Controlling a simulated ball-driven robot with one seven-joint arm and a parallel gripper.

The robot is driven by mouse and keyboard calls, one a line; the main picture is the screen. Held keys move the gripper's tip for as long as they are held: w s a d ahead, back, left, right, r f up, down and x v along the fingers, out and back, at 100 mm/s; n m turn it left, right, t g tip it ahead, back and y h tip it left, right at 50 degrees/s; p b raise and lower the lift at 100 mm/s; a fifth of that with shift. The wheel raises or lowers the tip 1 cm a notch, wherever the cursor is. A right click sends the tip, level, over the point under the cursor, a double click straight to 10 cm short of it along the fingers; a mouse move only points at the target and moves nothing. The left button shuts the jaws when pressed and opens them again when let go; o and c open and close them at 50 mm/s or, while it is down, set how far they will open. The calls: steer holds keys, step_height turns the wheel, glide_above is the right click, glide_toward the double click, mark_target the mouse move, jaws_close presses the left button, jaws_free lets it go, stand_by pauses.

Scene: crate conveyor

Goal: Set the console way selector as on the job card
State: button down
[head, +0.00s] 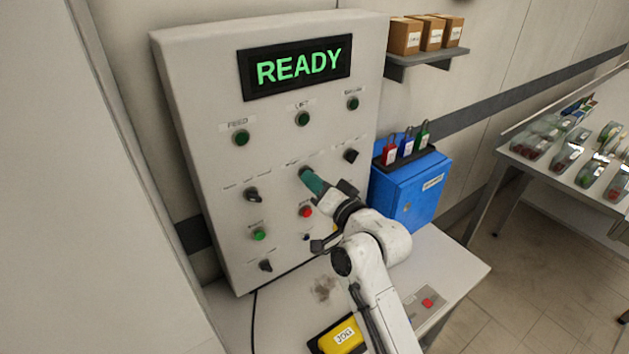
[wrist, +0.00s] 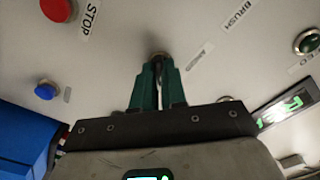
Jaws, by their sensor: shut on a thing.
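The console panel (head: 190,85) stands upright in the head view, its display (head: 297,67) showing READY in green. My gripper (head: 306,175), with green fingers, reaches the middle of the panel and is shut on a selector knob there. In the wrist view the two fingers (wrist: 157,75) close around this small dark knob (wrist: 157,55), mostly hidden between them. Its label and pointing direction cannot be read. Other black selectors sit at left (head: 252,194), at right (head: 351,156) and at lower left (head: 265,265). I cannot make out a job card.
A red STOP button (wrist: 57,9) and a blue button (wrist: 45,91) are near the gripper. Green buttons (head: 241,137) line the panel's upper row. A blue box (head: 410,195) with padlocks stands at right. A yellow item (head: 342,337) lies on the desk.

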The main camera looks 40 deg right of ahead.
steer(key=shift+f, duration=0.1)
steer(key=c, duration=1.2)
jaws_free()
steer(key=s+b, duration=0.2)
steer(key=s, duration=0.8)
steer(key=shift+s, duration=0.4)
steer(key=s+a+f+n+g, duration=0.2)
steer(key=s+f+g, duration=0.2)
steer(key=f, duration=0.4)
steer(key=s+a+f+n+g, duration=0.25)
steer(key=s+f+g, duration=0.2)
steer(key=f, duration=0.45)
steer(key=s+f+n+g, duration=0.1)
steer(key=s+f+g, duration=0.1)
steer(key=s, duration=0.4)
steer(key=s+f+n+g, duration=0.1)
steer(key=s+f+g, duration=0.2)
steer(key=s, duration=0.3)
steer(key=s+f+n+g, duration=0.2)
steer(key=s+f+g, duration=0.1)
steer(key=s, duration=0.3)
steer(key=shift+s+a+f+g, duration=0.25)
steer(key=shift+s+f, duration=0.1)
steer(key=shift+f, duration=0.1)
